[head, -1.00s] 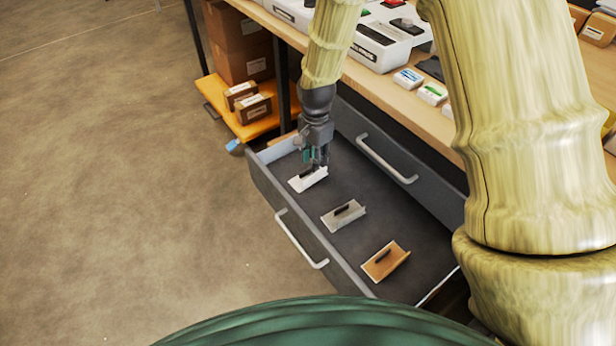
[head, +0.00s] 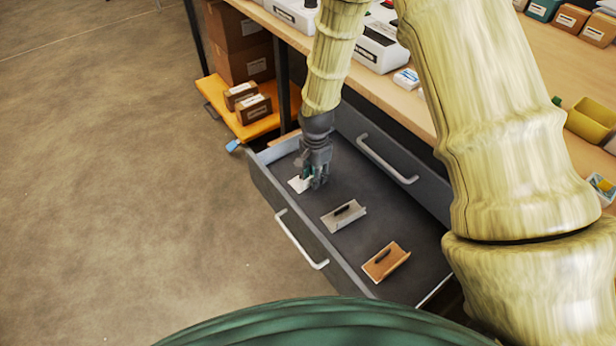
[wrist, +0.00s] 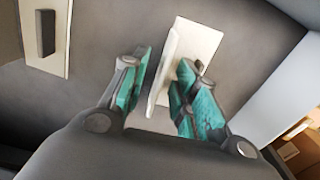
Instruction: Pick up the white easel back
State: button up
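The white easel back (head: 297,185) lies at the far left end of the open drawer, partly hidden by my gripper (head: 312,182) in the head view. In the wrist view the white easel back (wrist: 200,42) shows a flat plate and a raised white edge. My gripper (wrist: 165,90) is open in the wrist view, with teal-padded fingers on either side of that raised edge. Small gaps seem to show between the pads and the edge. A dark part of the easel back is mostly hidden behind the right finger.
A grey easel back (head: 344,214) and a brown one (head: 386,262) lie along the same drawer (head: 400,285). The drawer walls stand around my gripper, with the workbench (head: 400,95) above. Boxes (head: 254,108) sit on an orange shelf behind.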

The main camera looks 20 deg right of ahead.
grip_shut()
